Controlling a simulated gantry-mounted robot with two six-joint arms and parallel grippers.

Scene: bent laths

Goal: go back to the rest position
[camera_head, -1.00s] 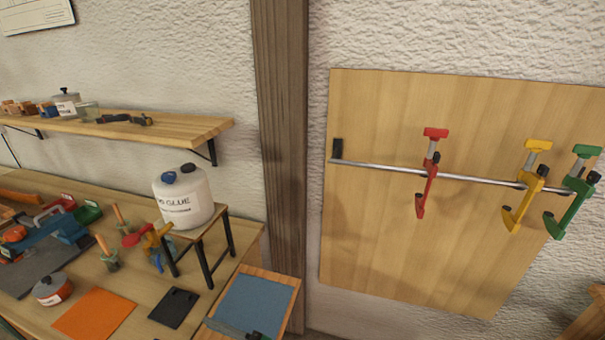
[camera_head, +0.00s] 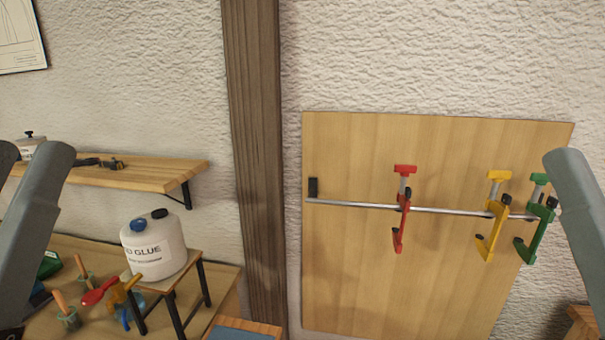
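Grey links of my two arms show at the left and right edges of the head view. Neither gripper is in the picture, so I cannot see what they hold. On the wooden wall board (camera_head: 350,270), a red clamp (camera_head: 402,210), a yellow clamp (camera_head: 494,215) and a green clamp (camera_head: 535,220) hang from a metal rail (camera_head: 450,210).
A glue jug (camera_head: 154,245) stands on a small stand (camera_head: 187,278) on the workbench (camera_head: 222,283) at lower left. A wooden shelf (camera_head: 150,174) is on the wall above. A wooden post (camera_head: 255,160) stands between shelf and board. Brushes and pots are left of the jug.

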